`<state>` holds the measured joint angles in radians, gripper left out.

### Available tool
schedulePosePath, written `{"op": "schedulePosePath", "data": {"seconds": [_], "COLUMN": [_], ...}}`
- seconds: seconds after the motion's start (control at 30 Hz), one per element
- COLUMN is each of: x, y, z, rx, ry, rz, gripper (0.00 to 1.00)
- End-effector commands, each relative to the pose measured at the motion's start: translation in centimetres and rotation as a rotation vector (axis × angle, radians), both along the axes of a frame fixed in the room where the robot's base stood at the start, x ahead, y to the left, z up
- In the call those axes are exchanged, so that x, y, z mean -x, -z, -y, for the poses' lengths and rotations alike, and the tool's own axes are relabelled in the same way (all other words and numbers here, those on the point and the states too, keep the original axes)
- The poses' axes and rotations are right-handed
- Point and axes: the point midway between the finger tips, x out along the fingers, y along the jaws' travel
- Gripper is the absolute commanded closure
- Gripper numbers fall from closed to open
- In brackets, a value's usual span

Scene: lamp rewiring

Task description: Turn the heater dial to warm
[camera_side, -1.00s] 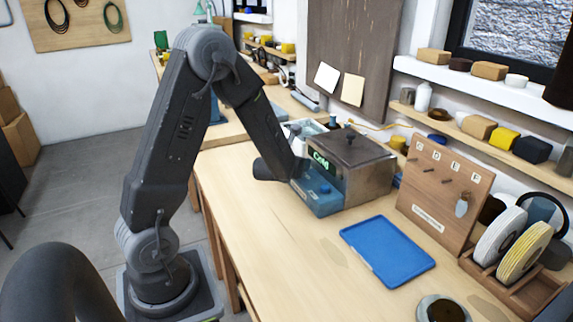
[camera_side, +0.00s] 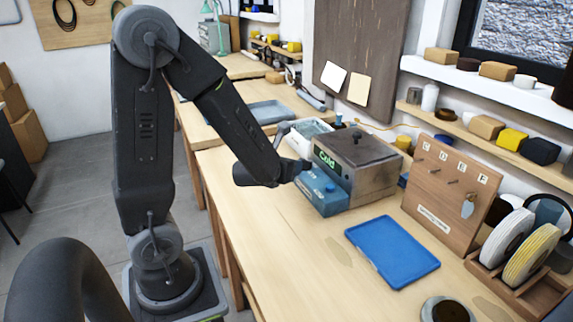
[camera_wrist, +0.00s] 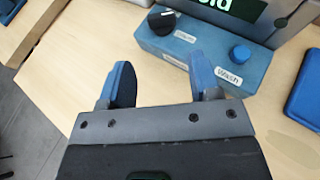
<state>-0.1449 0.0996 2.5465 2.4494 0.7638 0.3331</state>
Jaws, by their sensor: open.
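The heater (camera_side: 362,150) is a grey metal box with a dark lid and a blue control base (camera_side: 325,192) on the bench. Its green display (camera_side: 326,162) reads "Cold". In the wrist view, the black dial (camera_wrist: 162,19) with a white mark sits at the left of the blue base, above a white label too blurred to read surely. A blue button (camera_wrist: 241,54) with a label reading "Wash" is to its right. My gripper (camera_wrist: 162,82) is open and empty, its blue fingers short of the dial and apart from it. In the side view my wrist hides the dial.
A blue tray (camera_side: 392,252) lies on the bench in front of the heater. A wooden hook board (camera_side: 445,190) and cable spools (camera_side: 522,250) stand to the right. Bare bench lies left of the tray.

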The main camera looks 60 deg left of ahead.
Motion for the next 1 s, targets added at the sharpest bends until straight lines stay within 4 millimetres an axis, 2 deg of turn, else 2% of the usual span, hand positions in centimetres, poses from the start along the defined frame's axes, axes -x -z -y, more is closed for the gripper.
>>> {"op": "schedulePosePath", "data": {"seconds": [0.17,0.4,0.63,0.83,1.0], "x": [0.5,2.9,3.9,2.3,-0.8], "y": [-0.3,-0.8,-0.7,-1.6,-3.8], "z": [-1.5,-5.1,-5.6,-4.7,-4.1], "rx": [0.069,0.363,0.706,1.038,1.352], "ry": [-0.143,-0.678,-1.198,-1.606,-1.909], "rz": [0.058,0.313,0.614,0.888,1.111], "gripper": [0.43,0.43,0.43,0.43,0.43]}}
